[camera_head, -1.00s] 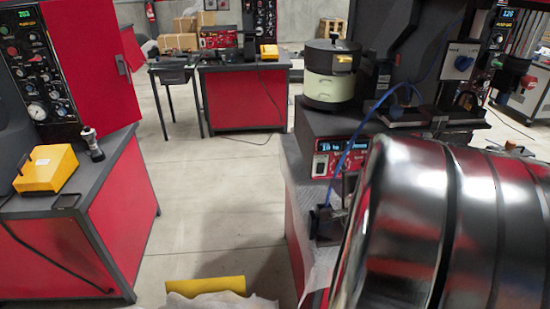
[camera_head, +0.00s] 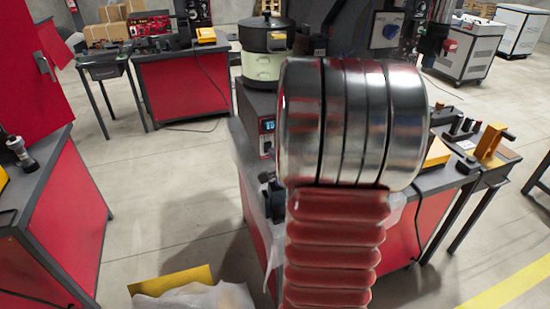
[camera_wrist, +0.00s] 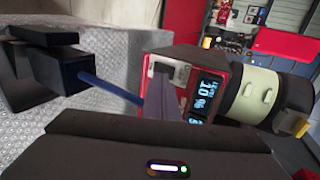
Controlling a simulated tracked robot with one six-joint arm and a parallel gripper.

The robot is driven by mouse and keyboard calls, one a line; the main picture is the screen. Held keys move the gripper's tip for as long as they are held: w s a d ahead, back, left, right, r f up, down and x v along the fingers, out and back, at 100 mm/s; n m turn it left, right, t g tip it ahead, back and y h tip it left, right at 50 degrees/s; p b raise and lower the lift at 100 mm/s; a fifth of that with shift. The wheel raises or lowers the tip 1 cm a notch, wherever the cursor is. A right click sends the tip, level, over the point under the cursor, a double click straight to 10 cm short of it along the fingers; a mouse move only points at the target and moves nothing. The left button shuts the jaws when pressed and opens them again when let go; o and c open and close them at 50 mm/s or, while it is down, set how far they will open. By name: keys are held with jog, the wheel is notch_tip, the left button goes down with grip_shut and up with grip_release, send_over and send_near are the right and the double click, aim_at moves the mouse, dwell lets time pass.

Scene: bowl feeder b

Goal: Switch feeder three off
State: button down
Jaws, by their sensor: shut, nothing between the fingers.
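A bowl feeder (camera_head: 264,68) with a cream bowl and black lid stands on the bench behind my arm. Its grey control box with a red front panel (camera_head: 267,138) is partly hidden by my arm in the head view. In the wrist view, the feeder bowl (camera_wrist: 260,97) is at the right and the lit display (camera_wrist: 206,95) reads 10 %. A pale switch plate (camera_wrist: 182,73) is beside the display, partly covered by my gripper (camera_wrist: 160,100). My gripper is shut and empty in front of the panel; I cannot tell whether it touches. The feeder's number is not legible.
A dark block with a blue rod (camera_wrist: 108,88) is left of the panel in the wrist view. A bench (camera_head: 440,182) with an orange fixture (camera_head: 490,142) lies right of my arm.

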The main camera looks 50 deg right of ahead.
aim_at(268, 144)
jog(key=shift+w+d+r, duration=0.1)
jog(key=shift+w+d, duration=0.3)
jog(key=shift+w, duration=0.3)
jog(key=shift+w+d+r, duration=0.1)
jog(key=shift+w+d, duration=0.25)
jog(key=shift+w, duration=0.3)
jog(key=shift+w+d+r, duration=0.1)
jog(key=shift+w, duration=0.1)
jog(key=shift+r, duration=0.1)
jog(key=shift+r, duration=0.7)
jog(key=shift+s, duration=0.1)
